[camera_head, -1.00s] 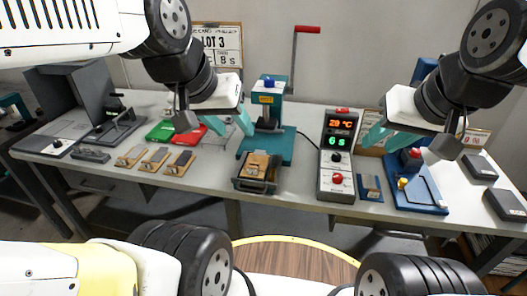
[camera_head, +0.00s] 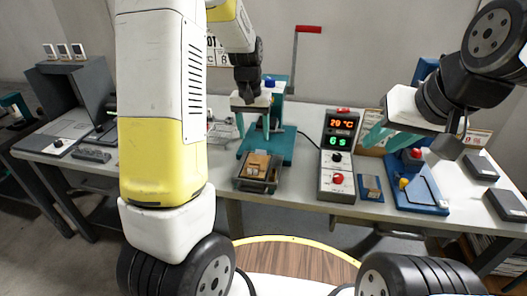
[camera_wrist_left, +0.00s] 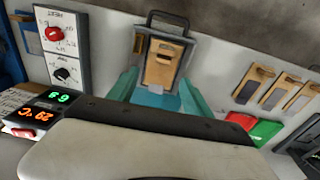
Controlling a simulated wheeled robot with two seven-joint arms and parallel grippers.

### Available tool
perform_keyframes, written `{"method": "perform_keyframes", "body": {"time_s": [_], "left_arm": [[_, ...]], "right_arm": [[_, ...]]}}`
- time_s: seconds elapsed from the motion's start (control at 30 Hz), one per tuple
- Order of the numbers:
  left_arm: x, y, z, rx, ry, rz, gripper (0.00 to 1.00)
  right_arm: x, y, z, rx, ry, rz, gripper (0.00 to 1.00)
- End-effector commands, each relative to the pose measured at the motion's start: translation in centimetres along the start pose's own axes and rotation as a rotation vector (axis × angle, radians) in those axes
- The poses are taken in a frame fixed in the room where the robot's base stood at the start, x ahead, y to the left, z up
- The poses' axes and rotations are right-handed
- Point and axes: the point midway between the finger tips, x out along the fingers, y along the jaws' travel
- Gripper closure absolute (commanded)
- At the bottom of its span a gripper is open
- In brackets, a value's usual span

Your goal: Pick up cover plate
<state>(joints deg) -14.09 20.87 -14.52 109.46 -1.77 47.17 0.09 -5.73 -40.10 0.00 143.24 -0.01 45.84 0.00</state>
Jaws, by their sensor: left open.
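A light wooden plate (camera_head: 257,163) lies in a dark handled tray (camera_head: 242,184) before the teal press (camera_head: 287,146). I take it as the cover plate, though I cannot be sure. In the left wrist view the plate (camera_wrist_left: 162,66) shows small dark openings, with the tray handle (camera_wrist_left: 170,17) beyond. My left gripper (camera_head: 254,132) is open and empty, above and behind the tray by the press. Its teal fingers (camera_wrist_left: 158,90) stand apart, the plate in line between them. My right gripper (camera_head: 392,146) is open and empty above the right of the bench.
Several wooden pieces with grey inserts (camera_wrist_left: 272,94) and red and green bins (camera_wrist_left: 265,131) show in the left wrist view. A control box (camera_head: 338,165) stands right of the tray, then a blue fixture (camera_head: 420,193). My left arm hides the bench's left part.

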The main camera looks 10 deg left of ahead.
Motion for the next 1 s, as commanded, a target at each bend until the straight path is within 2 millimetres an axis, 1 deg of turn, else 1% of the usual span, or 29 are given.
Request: {"method": "perform_keyframes", "body": {"time_s": [0.03, 0.1, 0.3, 0.57, 0.7, 0.8, 0.9, 1.0], "left_arm": [[1.5, -0.1, -0.6, 0.004, -0.022, -0.016, 0.42], [2.8, -0.2, -1.2, 0.006, -0.040, -0.031, 0.42], [4.8, -0.4, -1.7, 0.009, -0.059, -0.048, 0.42], [7.6, -0.6, -1.2, 0.008, -0.060, -0.047, 0.42], [9.8, -0.7, -0.5, 0.008, -0.061, -0.048, 0.42], [11.1, -0.8, -0.4, 0.009, -0.060, -0.048, 0.42], [11.7, -0.8, -0.4, 0.008, -0.058, -0.047, 0.42], [11.9, -0.8, -0.5, 0.008, -0.057, -0.046, 0.42]], "right_arm": [[0.0, 0.0, 0.0, 0.000, 0.000, 0.000, 0.67], [0.0, 0.0, 0.0, 0.000, 0.000, 0.000, 0.67], [0.0, 0.0, 0.0, 0.000, 0.000, 0.000, 0.67], [0.0, 0.0, 0.0, 0.000, 0.000, 0.000, 0.67], [0.0, 0.0, 0.0, 0.000, 0.000, 0.000, 0.67], [0.0, 0.0, 0.0, 0.000, 0.000, 0.000, 0.67], [0.0, 0.0, 0.0, 0.000, 0.000, 0.000, 0.67], [0.0, 0.0, 0.0, 0.000, 0.000, 0.000, 0.67]]}}
